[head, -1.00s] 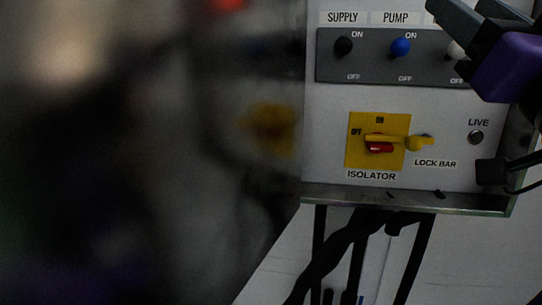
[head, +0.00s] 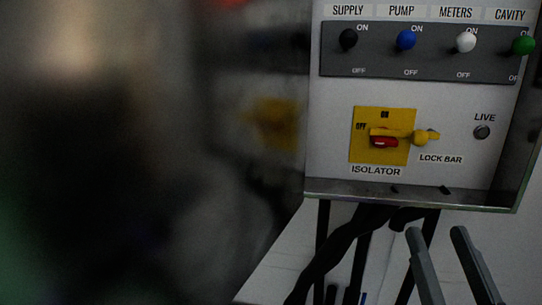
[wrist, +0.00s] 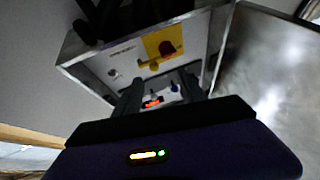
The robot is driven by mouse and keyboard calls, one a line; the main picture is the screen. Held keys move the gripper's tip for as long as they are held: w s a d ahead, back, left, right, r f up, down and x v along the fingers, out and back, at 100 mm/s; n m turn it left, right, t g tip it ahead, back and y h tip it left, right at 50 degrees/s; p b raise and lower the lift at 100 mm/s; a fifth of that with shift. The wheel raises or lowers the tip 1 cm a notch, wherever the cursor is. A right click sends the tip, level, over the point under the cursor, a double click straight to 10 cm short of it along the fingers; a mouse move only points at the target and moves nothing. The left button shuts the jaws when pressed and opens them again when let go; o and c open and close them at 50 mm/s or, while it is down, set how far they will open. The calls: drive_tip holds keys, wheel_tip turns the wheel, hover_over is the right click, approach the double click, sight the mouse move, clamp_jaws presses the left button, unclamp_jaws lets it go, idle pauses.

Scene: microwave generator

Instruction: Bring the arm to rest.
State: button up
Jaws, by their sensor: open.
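My gripper (head: 437,235) shows at the lower right of the head view, below the control box (head: 430,196). Its two grey fingers point upward and stand apart with nothing between them. They look clear of the box, though their depth from it is hard to judge. The rest of my arm is out of the head view.
The panel carries black (head: 348,39), blue (head: 406,40), white (head: 466,41) and green (head: 523,45) switch knobs. Below is the yellow isolator plate (head: 362,150) with a red handle (head: 384,142) and yellow lock bar (head: 420,137). Dark cables (head: 335,250) hang beneath. The left side is blurred.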

drive_tip(key=s+a+f+g, duration=0.1)
drive_tip(key=s+f+g, duration=0.8)
drive_tip(key=s+f, duration=1.9)
drive_tip(key=shift+s+a+f+n+b, duration=0.3)
drive_tip(key=shift+s+a+f+b, duration=0.1)
drive_tip(key=shift+f, duration=0.4)
drive_tip(key=shift+w, duration=0.15)
